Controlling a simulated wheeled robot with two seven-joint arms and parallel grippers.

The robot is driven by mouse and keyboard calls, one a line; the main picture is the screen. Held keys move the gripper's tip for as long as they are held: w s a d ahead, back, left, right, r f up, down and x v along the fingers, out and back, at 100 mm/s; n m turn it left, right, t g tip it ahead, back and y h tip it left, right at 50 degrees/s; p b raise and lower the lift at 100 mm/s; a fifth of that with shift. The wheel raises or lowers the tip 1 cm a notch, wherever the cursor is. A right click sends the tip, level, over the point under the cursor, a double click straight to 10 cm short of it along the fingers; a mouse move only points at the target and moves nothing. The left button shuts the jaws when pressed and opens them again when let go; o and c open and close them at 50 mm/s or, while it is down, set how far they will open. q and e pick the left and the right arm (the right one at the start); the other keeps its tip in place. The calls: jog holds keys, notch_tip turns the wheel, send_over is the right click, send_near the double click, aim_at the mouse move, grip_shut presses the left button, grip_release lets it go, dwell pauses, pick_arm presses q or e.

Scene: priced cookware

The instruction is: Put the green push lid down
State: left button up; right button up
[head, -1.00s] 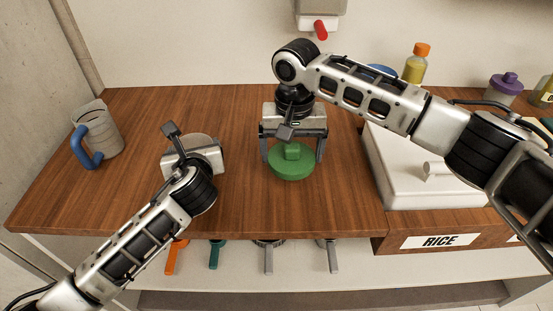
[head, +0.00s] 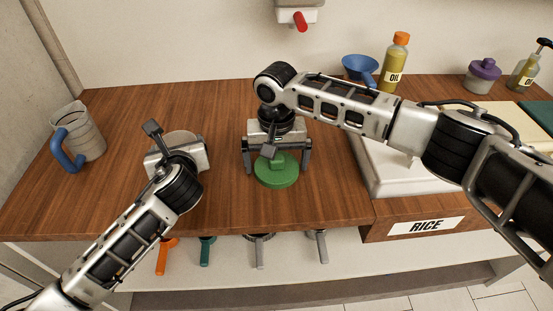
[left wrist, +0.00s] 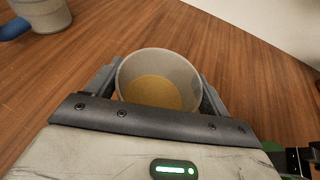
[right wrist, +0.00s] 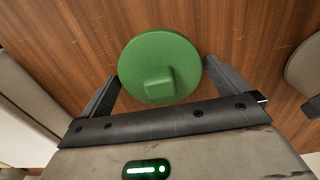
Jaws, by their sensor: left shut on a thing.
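The green push lid (head: 277,172), a round disc with a square knob, appears to lie flat on the wooden counter, knob up. My right gripper (head: 277,158) is above it with its fingers spread wide, one on each side of the knob and apart from it. The right wrist view shows the lid (right wrist: 160,60) just beyond the open fingertips. My left gripper (left wrist: 158,85) is shut on a pale round container (left wrist: 160,65) with a yellow-brown inside. In the head view, the left gripper (head: 178,155) partly hides this container (head: 181,139).
A grey mug with a blue handle (head: 78,132) stands at the left. A blue funnel (head: 360,67) and an oil bottle (head: 395,65) stand behind. Bare counter surrounds the lid.

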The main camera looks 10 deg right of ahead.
aim_at(276, 158)
notch_tip(276, 158, up, 12)
jog(key=shift+r, duration=0.15)
dwell(0.4)
pick_arm(q)
jog(key=o, duration=1.1)
jog(key=v, duration=1.2)
jog(key=shift+s+f, duration=0.1)
